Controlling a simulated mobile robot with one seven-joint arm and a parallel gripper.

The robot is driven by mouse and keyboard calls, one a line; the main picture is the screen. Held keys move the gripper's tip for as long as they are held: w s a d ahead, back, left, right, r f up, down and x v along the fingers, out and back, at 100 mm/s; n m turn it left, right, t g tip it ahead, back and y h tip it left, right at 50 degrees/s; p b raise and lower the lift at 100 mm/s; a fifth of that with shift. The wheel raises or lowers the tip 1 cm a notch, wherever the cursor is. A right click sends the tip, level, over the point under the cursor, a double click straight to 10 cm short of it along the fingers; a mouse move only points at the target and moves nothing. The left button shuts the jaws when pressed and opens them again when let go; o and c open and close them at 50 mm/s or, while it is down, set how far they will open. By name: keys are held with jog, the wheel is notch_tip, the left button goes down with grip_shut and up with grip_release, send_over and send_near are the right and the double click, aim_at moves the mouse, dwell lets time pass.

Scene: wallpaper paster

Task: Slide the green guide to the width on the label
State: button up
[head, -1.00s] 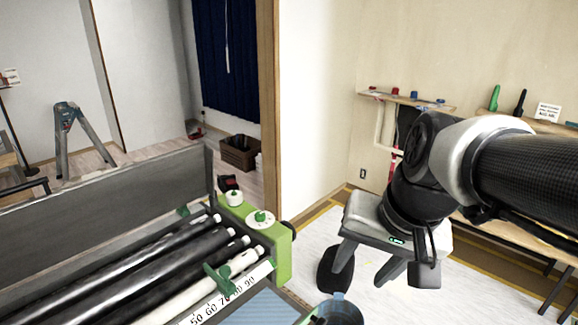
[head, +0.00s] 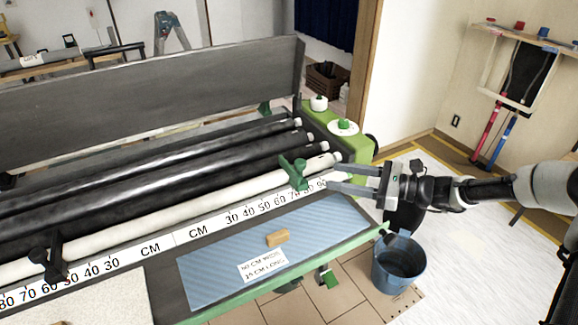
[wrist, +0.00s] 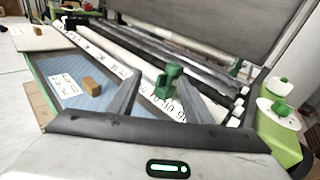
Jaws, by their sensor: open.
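The green guide (head: 294,171) stands on the white rod above the right-hand scale (head: 264,207), by roughly the 70 to 80 marks. It also shows in the wrist view (wrist: 168,80), ahead of and between my fingers. My gripper (head: 331,179) is open and empty, just right of the guide in the head view, with its fingers pointing at it. I see a gap between the fingertips and the guide in the head view. The label (head: 262,266) lies on the blue sheet; it gives a width in CM and "15 CM LONG", but the width's first digit is unclear.
A black guide (head: 48,258) stands at the left scale. A tan block (head: 277,238) sits on the blue sheet (head: 215,265). The green end housing (head: 350,145) with knobs is behind my gripper. A blue bucket (head: 399,265) stands below, at the front right.

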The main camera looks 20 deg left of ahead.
jog(key=w+f+m+t+y, duration=0.1)
jog(key=w+f+m, duration=0.1)
jog(key=b, duration=0.2)
send_near(287, 166)
jog(key=shift+t, duration=0.3)
jog(key=a, duration=0.3)
jog(key=a+r, duration=0.1)
jog(key=a, duration=0.2)
jog(key=a+r, duration=0.1)
jog(key=a, duration=0.3)
jog(key=shift+w+r, duration=0.25)
jog(key=shift+w, duration=0.15)
jog(key=shift+d, duration=0.1)
grip_shut()
